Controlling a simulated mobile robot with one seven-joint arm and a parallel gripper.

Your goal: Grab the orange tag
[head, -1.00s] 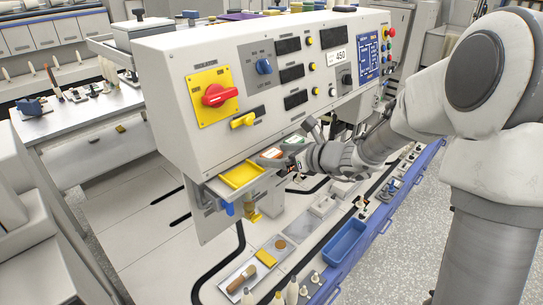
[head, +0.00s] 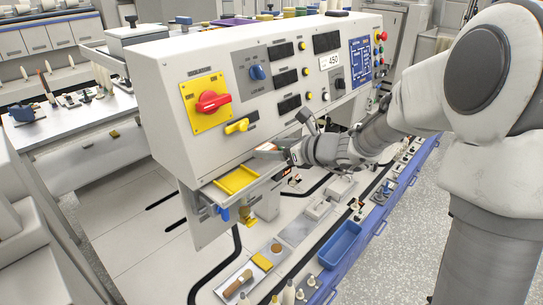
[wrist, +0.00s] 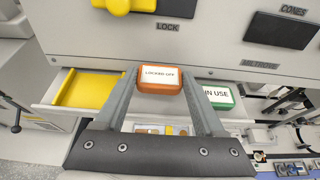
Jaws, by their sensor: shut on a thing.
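The orange tag (wrist: 160,88) has a white label reading "LOCKED OFF". My gripper (wrist: 160,80) is shut on it in the wrist view, one finger at each side. The tag appears held in front of the panel, at the level of the shelf's back edge or a little above. In the head view the tag (head: 266,149) shows only as a small piece at the tip of my gripper (head: 278,151). A green tag (wrist: 215,97) reading "IN USE" sits to the right of the fingers; it is hidden in the head view.
A yellow tray (head: 238,180) is on the shelf left of my gripper. The panel above carries a red knob (head: 212,101), a yellow lever (head: 237,126) and a blue knob (head: 258,72). A blue bin (head: 340,244) and small parts lie below.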

